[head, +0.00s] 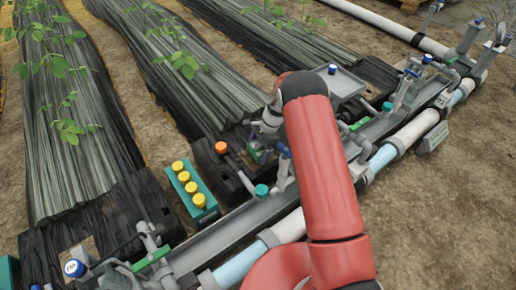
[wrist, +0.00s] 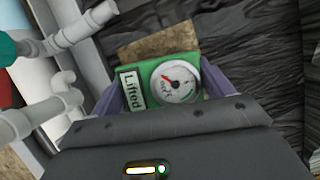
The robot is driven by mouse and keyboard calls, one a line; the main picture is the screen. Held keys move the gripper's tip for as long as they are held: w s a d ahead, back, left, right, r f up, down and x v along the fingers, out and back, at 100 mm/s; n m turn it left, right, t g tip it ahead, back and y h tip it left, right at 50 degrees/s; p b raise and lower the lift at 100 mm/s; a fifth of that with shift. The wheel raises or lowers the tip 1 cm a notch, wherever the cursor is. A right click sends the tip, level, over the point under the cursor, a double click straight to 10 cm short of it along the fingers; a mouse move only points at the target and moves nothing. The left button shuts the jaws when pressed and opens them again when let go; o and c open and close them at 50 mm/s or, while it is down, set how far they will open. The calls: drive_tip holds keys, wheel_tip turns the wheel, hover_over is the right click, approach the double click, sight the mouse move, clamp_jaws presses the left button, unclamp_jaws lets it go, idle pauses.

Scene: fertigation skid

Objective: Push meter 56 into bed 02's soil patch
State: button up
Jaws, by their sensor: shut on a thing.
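A meter (wrist: 176,82) with a round white dial, a red needle and a green body is held between the fingers of my gripper (wrist: 164,88) in the wrist view. A white label on it reads "Lifted"; no number 56 can be read. A brown soil patch (wrist: 160,46) shows just beyond the meter, framed by dark sheeting. I cannot tell whether the meter touches the soil. In the head view my red arm covers most of the gripper, and I cannot read any bed number there.
White pipe fittings (wrist: 52,112) stand close on the left in the wrist view. In the head view a teal tray with yellow-capped bottles (head: 189,187) sits left of my arm. A grey metal tray (head: 347,84) and pipes with valves (head: 415,128) lie to the right.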

drive_tip(key=shift+f, duration=0.4)
drive_tip(key=o, duration=1)
drive_tip(key=shift+r+p, duration=2.45)
drive_tip(key=shift+r, duration=1.55)
